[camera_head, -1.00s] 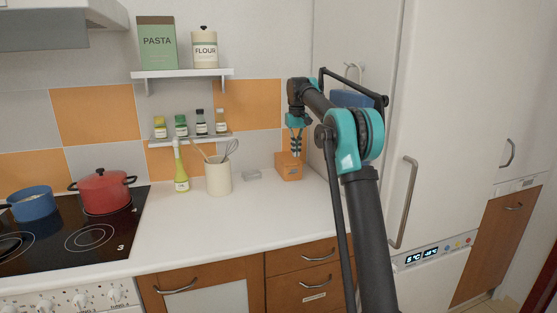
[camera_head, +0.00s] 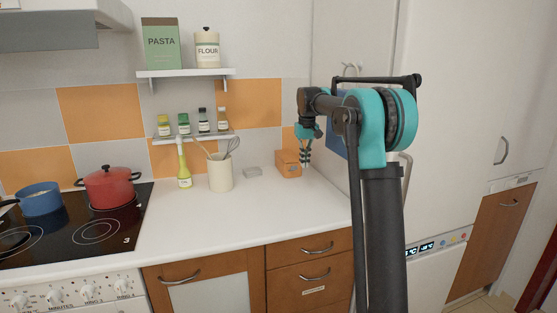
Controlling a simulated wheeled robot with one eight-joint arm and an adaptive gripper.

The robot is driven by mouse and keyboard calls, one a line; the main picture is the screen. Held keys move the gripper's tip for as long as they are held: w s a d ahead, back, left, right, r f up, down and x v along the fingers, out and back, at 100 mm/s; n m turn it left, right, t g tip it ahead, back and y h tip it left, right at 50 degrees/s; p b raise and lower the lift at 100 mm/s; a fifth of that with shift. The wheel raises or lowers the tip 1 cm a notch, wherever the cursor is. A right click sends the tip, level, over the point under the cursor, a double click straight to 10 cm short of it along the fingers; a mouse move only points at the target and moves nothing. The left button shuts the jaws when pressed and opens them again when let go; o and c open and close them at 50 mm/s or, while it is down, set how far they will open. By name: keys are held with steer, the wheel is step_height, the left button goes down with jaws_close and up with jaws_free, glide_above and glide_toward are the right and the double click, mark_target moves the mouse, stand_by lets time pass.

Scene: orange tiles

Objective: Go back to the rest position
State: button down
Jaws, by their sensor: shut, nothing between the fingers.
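My gripper (camera_head: 305,158) hangs fingers down at the right end of the white counter, beside the right side of a small orange box (camera_head: 287,163). Its fingers look shut with nothing between them. It overlaps the box's right edge in the picture; whether it touches the box I cannot tell. My arm rises from the bottom right and hides part of the white fridge front behind it.
The white counter (camera_head: 230,225) is mostly clear in front. A red pot (camera_head: 108,187) and blue pot (camera_head: 40,200) sit on the hob. Shelves hold jars, pasta and flour.

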steer(key=s+d+f+m+t, duration=0.1)
steer(key=s+d+f, duration=0.2)
steer(key=s+f, duration=0.5)
steer(key=s+d+f+t, duration=0.1)
steer(key=s+d+f, duration=0.2)
steer(key=s+f, duration=0.5)
steer(key=s+d+f+m+t, duration=0.1)
steer(key=s+d+f, duration=0.2)
steer(key=s, duration=2.2)
step_height(320, 180, down, 6)
steer(key=shift+s+r+m, duration=0.15)
steer(key=shift+s+m, duration=0.15)
